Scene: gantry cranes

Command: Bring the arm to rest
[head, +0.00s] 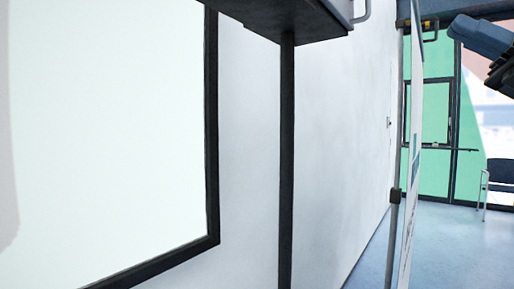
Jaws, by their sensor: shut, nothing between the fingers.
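My gripper cannot be made out for certain in the head view. A blue-grey block with dark stepped pieces below it juts in at the upper right edge and is cut off by the frame. I cannot tell whether it is part of my arm. No other part that could be my gripper shows.
A pale wall (340,150) with a dark-framed white panel (110,120) fills the left and middle. A dark post (287,160) rises to a dark overhead box (295,15). A thin upright board (411,150) stands right of centre. A chair (499,173) stands far right; blue floor (450,250) is clear.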

